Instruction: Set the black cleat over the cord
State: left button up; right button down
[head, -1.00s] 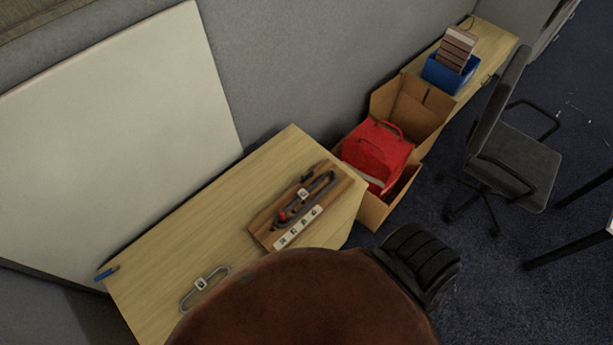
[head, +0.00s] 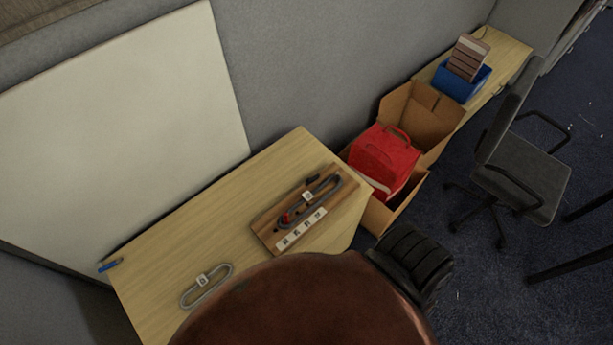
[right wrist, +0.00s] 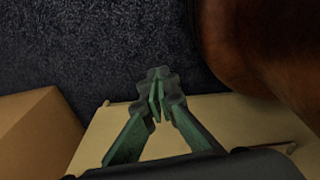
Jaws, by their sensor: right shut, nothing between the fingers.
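A wooden board (head: 262,229) lies on the table, with a grey cord (head: 333,183) looped along it. A small black piece (head: 312,179), probably the black cleat, is at the board's far edge, beside the cord as far as I can tell. A red piece (head: 287,217) and a white label strip (head: 301,233) are on the board too. My right gripper (right wrist: 158,84) shows only in the right wrist view, shut and empty, above the pale table edge and dark carpet. My left gripper is not in view.
A cardboard box (head: 415,112) with a red bag (head: 384,157) stands beyond the right end. An office chair (head: 520,175) stands farther right.

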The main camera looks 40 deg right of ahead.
aim_at(308, 180)
jog(key=k, duration=0.55)
jog(key=z, duration=0.65)
jog(key=i, duration=0.5)
jog(key=z, duration=0.05)
